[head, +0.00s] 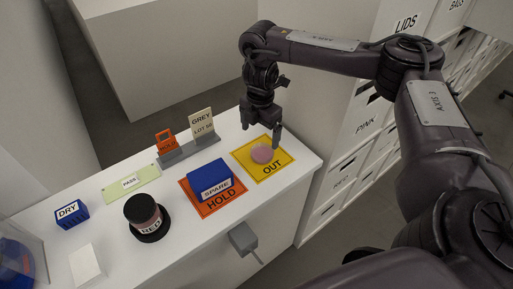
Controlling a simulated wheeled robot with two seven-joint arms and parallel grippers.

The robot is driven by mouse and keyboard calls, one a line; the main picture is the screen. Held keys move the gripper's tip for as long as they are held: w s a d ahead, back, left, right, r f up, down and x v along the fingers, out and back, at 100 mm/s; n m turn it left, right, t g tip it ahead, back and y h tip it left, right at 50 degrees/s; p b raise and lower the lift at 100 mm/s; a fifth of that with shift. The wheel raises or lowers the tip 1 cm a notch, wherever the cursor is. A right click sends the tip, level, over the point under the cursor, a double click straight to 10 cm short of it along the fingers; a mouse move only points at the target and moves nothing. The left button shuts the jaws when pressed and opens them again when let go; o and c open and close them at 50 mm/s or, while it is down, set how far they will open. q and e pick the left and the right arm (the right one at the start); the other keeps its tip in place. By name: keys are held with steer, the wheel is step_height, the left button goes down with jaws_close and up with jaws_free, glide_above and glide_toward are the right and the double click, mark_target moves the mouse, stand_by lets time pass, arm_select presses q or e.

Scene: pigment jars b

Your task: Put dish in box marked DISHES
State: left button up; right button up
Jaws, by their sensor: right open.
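A small round pink thing, which looks like the dish (262,154), lies on the yellow mat marked OUT (271,171) at the right end of the white counter. My right gripper (262,133) is open and points down just behind and above the dish. One finger hangs close to the dish's upper right edge; I cannot tell whether it touches. My left gripper is out of view. I see no box with a readable DISHES mark.
A blue SPARE box (209,180) sits on the orange HOLD mat (213,206). A dark jar marked RED (146,215), a blue DRY box (72,214) and sign cards (202,124) stand to the left. Labelled white compartments (366,122), including LIDS and PINK, line the right.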

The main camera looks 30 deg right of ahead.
mark_target(261, 152)
steer(key=shift+s+f, duration=0.25)
steer(key=shift+f, duration=0.25)
steer(key=shift+s+f, duration=0.2)
steer(key=shift+f, duration=0.25)
step_height(261, 152, down, 2)
steer(key=shift+s+f+p, duration=0.1)
steer(key=shift+s+p, duration=0.05)
steer(key=shift+p, duration=0.55)
steer(key=shift+f, duration=1.35)
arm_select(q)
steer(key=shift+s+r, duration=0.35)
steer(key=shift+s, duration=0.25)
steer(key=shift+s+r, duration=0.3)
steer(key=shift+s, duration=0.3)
arm_select(e)
steer(key=c, duration=1.1)
steer(key=shift+r, duration=0.1)
steer(key=shift+c, duration=0.2)
